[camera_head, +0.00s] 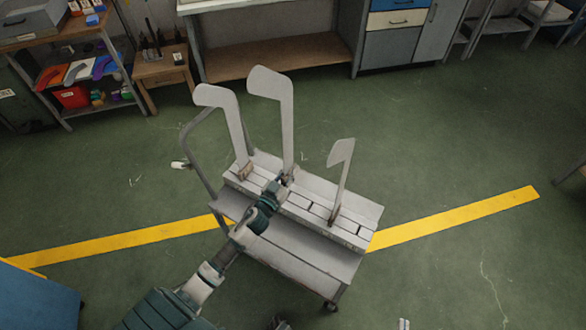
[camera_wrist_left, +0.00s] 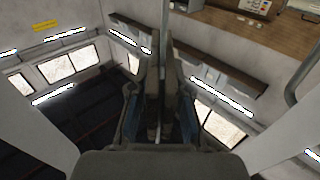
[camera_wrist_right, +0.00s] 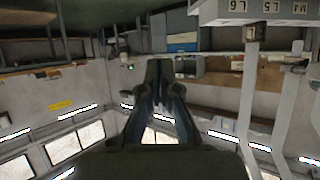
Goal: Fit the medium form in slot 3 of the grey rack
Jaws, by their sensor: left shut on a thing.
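The grey rack (camera_head: 312,212) stands in the middle of the head view, with a slotted top board. A tall pale form (camera_head: 271,86) stands near upright at the rack's middle. My left gripper (camera_head: 285,178) is shut on its lower stem. In the left wrist view, the form's thin edge (camera_wrist_left: 165,45) runs up between the fingers. The gripper hides the form's lower end, so I cannot tell whether it is in a slot. My right gripper (camera_wrist_right: 164,72) looks shut and empty in the right wrist view.
Another tall form (camera_head: 219,99) stands at the rack's left, and a small form (camera_head: 341,155) at its right. A grey rail (camera_head: 194,150) curves along the rack's left side. Open green floor surrounds the rack.

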